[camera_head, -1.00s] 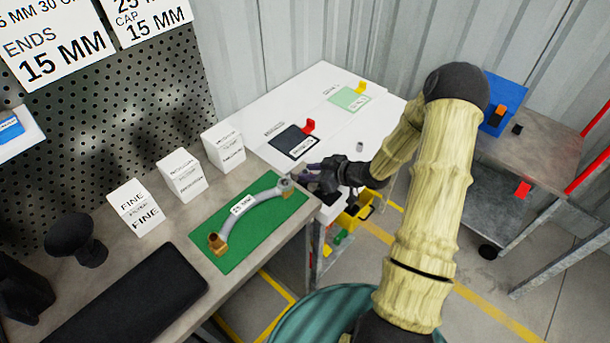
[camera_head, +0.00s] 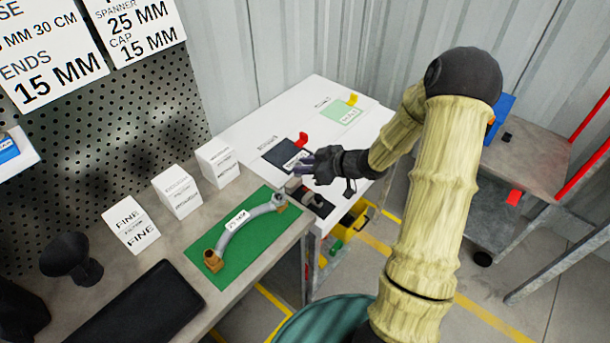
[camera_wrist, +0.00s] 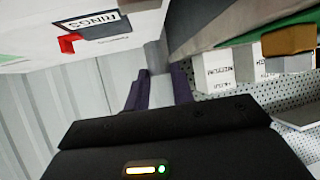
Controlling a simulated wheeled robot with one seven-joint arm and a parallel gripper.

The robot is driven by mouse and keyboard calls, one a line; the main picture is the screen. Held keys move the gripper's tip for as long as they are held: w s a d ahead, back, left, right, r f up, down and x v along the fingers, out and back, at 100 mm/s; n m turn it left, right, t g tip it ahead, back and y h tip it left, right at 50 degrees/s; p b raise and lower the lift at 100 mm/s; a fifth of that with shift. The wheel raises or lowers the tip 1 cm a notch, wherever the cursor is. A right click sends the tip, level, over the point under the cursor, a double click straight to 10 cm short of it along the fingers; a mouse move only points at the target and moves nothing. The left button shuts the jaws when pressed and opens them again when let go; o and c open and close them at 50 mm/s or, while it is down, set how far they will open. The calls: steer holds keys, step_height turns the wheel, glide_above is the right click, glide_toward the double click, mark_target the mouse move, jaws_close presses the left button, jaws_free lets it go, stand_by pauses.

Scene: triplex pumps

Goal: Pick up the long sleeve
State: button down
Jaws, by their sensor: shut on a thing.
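My gripper (camera_head: 302,165) has purple fingers and is over the near edge of the white table, just beyond the far end of the hose. Its fingers also show in the wrist view (camera_wrist: 160,95), shut on a plain grey piece, which I take to be the long sleeve (camera_wrist: 154,56). The sleeve juts out past the fingertips. In the head view the sleeve (camera_head: 293,184) is a small grey shape below the fingers, partly hidden. I cannot tell there whether it is clear of the surface.
A grey hose (camera_head: 246,226) with brass ends lies on a green mat (camera_head: 215,272) on the workbench. White boxes (camera_head: 178,191) stand behind it. The white table (camera_head: 262,118) holds a dark rings panel (camera_head: 280,154) and a green panel (camera_head: 341,112). A yellow bin (camera_head: 357,217) is below.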

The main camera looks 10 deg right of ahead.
steer(key=shift+r, duration=0.7)
step_height(320, 180, up, 17)
steer(key=p, duration=1.6)
